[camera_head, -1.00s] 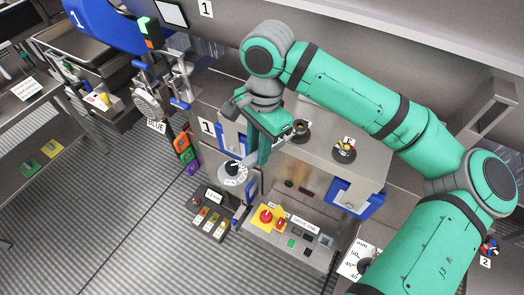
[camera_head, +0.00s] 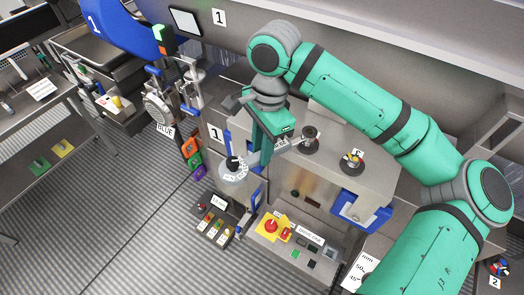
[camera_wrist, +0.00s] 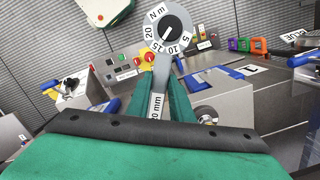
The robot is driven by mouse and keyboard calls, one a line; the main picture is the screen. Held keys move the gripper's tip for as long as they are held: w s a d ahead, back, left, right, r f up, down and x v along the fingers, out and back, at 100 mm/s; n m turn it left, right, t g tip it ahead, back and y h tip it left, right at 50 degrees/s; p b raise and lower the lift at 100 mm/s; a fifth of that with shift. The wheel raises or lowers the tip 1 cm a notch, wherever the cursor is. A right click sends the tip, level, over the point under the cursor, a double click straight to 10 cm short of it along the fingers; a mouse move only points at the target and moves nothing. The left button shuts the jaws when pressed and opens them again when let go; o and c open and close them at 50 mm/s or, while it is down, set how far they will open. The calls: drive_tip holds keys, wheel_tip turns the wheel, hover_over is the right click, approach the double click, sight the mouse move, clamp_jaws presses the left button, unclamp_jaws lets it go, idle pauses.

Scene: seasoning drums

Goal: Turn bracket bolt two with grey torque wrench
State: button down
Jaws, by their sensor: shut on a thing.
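The grey torque wrench has a round dial (camera_wrist: 168,32) marked in N m and a shaft (camera_wrist: 158,103) labelled 20 mm in the wrist view. My gripper (camera_wrist: 172,95) is shut on the shaft, with a green finger on each side. In the head view the wrench dial (camera_head: 233,168) lies left of my gripper (camera_head: 264,150), above the bench front. The wrench's other end reaches right toward a dark round bolt fitting (camera_head: 310,139); I cannot tell whether it is seated there. A second fitting (camera_head: 352,161) with a coloured top stands further right. I cannot read which is bolt two.
Below stands a control panel (camera_head: 294,248) with a red button on yellow. A smaller button box (camera_head: 214,222) is left of it. Blue-handled drawers or clamps (camera_head: 360,208) flank the steel housing.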

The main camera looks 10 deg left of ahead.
drive_tip(key=shift+r, duration=2.45)
